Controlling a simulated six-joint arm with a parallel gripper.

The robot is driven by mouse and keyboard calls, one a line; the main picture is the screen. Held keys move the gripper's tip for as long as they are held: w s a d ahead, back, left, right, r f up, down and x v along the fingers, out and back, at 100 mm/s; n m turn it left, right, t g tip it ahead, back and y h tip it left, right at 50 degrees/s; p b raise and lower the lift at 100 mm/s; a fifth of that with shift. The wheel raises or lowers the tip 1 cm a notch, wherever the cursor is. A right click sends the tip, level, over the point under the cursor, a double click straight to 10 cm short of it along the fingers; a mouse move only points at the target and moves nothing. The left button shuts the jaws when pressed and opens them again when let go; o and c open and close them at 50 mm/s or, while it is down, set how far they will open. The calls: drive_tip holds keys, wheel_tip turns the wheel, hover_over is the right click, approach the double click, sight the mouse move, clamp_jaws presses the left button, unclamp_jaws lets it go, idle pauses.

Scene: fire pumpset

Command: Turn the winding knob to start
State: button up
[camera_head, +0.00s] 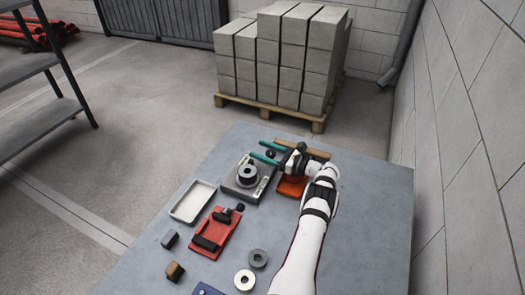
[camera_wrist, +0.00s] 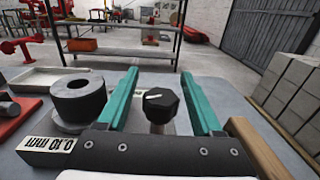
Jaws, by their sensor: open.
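The winding knob (camera_wrist: 160,100) is a black faceted knob with a white line on top, standing on a pale round post. In the head view the knob (camera_head: 271,154) is small and dark at the far end of a grey device (camera_head: 232,188), which also bears a dark ring-shaped cylinder (camera_head: 247,174). My gripper (camera_wrist: 160,72) is open, with one teal finger on each side of the knob. Gaps show between the knob and both fingers in the wrist view. In the head view my gripper (camera_head: 254,149) reaches in from the right. Finger height relative to the knob is hard to tell.
On the grey table (camera_head: 143,262) are a white tray (camera_head: 193,202), a red tool block (camera_head: 217,232), loose rings (camera_head: 245,280) and small blocks (camera_head: 174,271). A wooden bar (camera_head: 303,149) and an orange-red piece (camera_head: 291,188) lie close to my gripper.

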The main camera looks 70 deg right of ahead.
drive_tip(key=s, duration=1)
drive_tip(key=s+a, duration=0.1)
drive_tip(key=s, duration=0.4)
drive_tip(key=shift+s, duration=0.4)
drive_tip(key=w+a+m+g+h, duration=0.1)
drive_tip(key=a+m+g+h, duration=0.1)
drive_tip(key=m+h, duration=0.1)
drive_tip(key=w+a+m+g+h, duration=0.2)
drive_tip(key=a+m+h, duration=0.1)
drive_tip(key=h, duration=0.2)
drive_tip(key=w+a+m+g+h, duration=0.1)
drive_tip(key=a+m+g+h, duration=0.1)
drive_tip(key=a+m+h, duration=0.1)
drive_tip(key=shift+w+a+r+h, duration=0.1)
drive_tip(key=shift+w+a+h, duration=0.15)
drive_tip(key=shift+h, duration=0.55)
drive_tip(key=shift+w+d, duration=0.2)
drive_tip(key=shift+w, duration=0.05)
drive_tip(key=x, duration=1.5)
drive_tip(key=shift+f, duration=0.3)
